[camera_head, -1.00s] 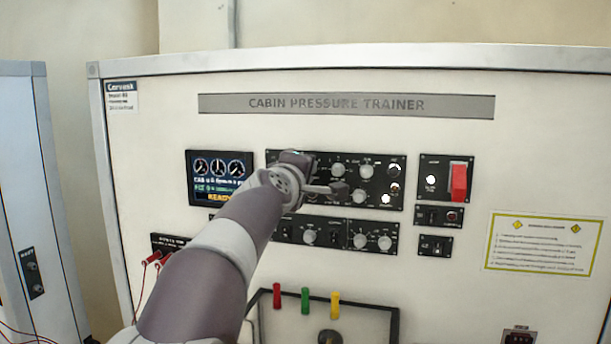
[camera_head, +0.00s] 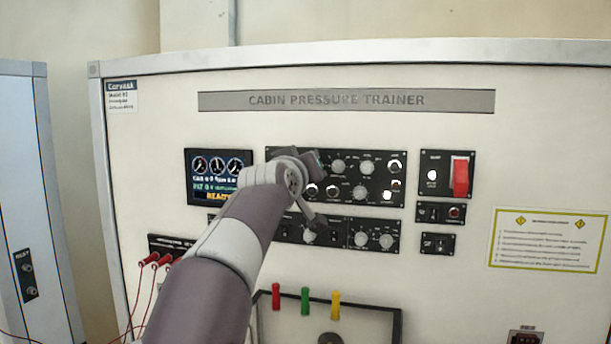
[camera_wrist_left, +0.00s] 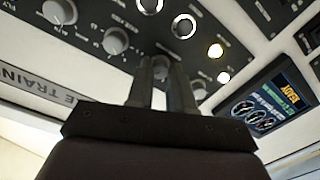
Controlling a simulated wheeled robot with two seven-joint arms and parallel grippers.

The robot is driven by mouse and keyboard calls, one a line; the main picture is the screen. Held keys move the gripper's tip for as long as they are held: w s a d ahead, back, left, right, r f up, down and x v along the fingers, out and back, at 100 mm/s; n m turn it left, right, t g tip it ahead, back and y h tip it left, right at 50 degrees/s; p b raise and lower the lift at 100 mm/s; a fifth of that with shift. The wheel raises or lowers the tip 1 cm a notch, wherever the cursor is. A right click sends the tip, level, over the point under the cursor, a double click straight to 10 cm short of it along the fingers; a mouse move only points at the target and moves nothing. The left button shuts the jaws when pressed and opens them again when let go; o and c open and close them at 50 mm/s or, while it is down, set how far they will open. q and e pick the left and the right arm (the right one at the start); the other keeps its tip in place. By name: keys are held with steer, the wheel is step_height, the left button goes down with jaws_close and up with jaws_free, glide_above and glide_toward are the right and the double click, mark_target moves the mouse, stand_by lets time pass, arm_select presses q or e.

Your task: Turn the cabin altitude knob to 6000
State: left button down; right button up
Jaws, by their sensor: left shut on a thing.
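The trainer panel holds a black upper module (camera_head: 380,206) with several grey knobs. My left gripper (camera_head: 308,165) is at the left part of this module in the head view, its fingertips mostly hidden behind my own wrist. In the left wrist view its two fingers (camera_wrist_left: 162,85) are shut on a small grey knob (camera_wrist_left: 160,64), mostly covered by them. I cannot read that knob's label or pointer. Another grey knob (camera_wrist_left: 116,40) with a marked scale stands beside it, free of the fingers. My right gripper is not in view.
A display (camera_head: 219,175) reading READY is left of the module; it also shows in the left wrist view (camera_wrist_left: 268,107). A red switch cover (camera_head: 461,177) is at the right. A lower module (camera_head: 347,247) with knobs sits below. Red leads (camera_head: 150,259) hang at the lower left.

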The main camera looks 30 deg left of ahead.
arm_select(q)
steer(key=shift+s+r+m+b, duration=0.15)
steer(key=shift+m+b, duration=0.3)
steer(key=shift+m, duration=0.55)
steer(key=shift+r, duration=0.15)
steer(key=c, duration=1)
jaws_free()
steer(key=shift+w+f, duration=0.2)
steer(key=b+v, duration=0.6)
steer(key=v, duration=0.6)
steer(key=shift+s, duration=0.35)
